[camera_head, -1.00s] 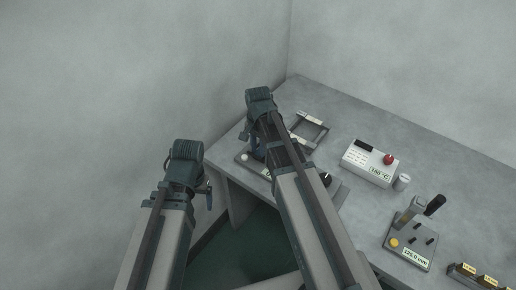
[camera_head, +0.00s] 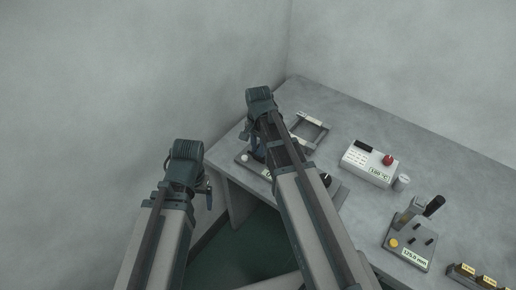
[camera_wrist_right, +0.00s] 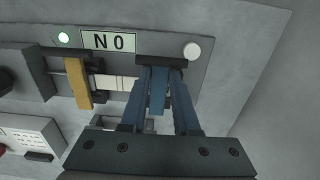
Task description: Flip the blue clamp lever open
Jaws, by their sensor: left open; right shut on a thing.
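The blue clamp lever (camera_wrist_right: 157,92) stands between the two blue fingers of my right gripper (camera_wrist_right: 157,75) in the right wrist view. The right gripper is shut on it, at the grey clamp device (camera_wrist_right: 208,62) with its "N O" label. In the head view my right arm covers most of this device (camera_head: 243,158) and hides the lever; the right gripper (camera_head: 258,153) shows only partly there. My left gripper (camera_head: 208,195) hangs open and empty off the table's left front edge, apart from the device.
A "100 °C" control box (camera_head: 369,163), a grey frame (camera_head: 309,128) and a "125.0 mm" fixture (camera_head: 409,240) stand on the table. The table's back right is clear.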

